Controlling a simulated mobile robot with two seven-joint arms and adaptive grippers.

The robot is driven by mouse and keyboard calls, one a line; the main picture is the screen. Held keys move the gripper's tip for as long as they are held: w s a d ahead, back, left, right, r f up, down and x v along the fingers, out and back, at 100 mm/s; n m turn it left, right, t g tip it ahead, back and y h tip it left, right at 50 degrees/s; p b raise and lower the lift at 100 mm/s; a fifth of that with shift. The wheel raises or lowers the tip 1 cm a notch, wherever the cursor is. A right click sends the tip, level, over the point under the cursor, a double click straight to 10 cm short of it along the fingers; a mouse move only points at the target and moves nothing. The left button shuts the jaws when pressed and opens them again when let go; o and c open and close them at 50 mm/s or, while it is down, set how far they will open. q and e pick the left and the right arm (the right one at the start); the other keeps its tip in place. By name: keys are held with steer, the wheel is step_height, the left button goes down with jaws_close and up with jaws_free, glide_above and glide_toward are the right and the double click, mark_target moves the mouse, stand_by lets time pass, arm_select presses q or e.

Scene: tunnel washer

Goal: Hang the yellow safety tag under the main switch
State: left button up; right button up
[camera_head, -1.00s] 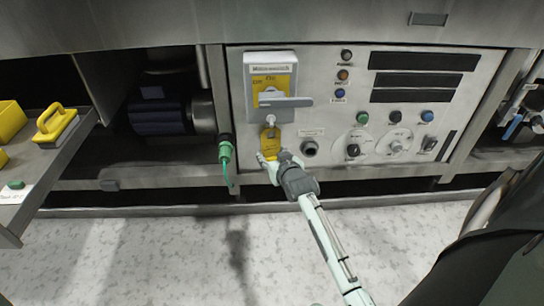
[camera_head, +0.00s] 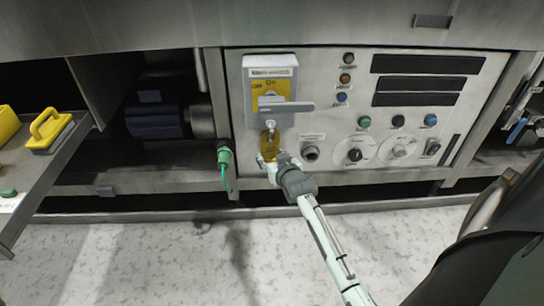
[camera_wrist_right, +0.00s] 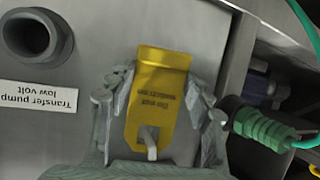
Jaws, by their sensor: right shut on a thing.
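The main switch (camera_head: 270,75) is a grey box with a yellow plate and a grey handle, at the panel's upper left. The yellow safety tag (camera_head: 269,143) is just below it in the head view. My right gripper (camera_head: 269,164) is shut on the tag. In the right wrist view the tag (camera_wrist_right: 160,92) sits between the two fingers, its print upside down. A pale hook or loop (camera_wrist_right: 150,140) shows at the tag's hole. I cannot tell whether the tag hangs on anything fixed to the panel. My left gripper is not in view.
A green plug (camera_head: 224,156) with a green cable is left of the tag. A grey socket (camera_head: 311,153) is to its right. Buttons and dials fill the panel's right side. A tray (camera_head: 40,185) with a yellow-handled block (camera_head: 50,128) stands at the left. The floor is clear.

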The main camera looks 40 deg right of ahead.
stand_by(0.4)
steer(key=o, duration=1.3)
steer(key=shift+o, duration=1.4)
steer(key=shift+s+a+r, duration=0.1)
steer(key=shift+s+r, duration=0.05)
steer(key=shift+s, duration=0.1)
steer(key=v, duration=1.1)
steer(key=shift+s, duration=0.2)
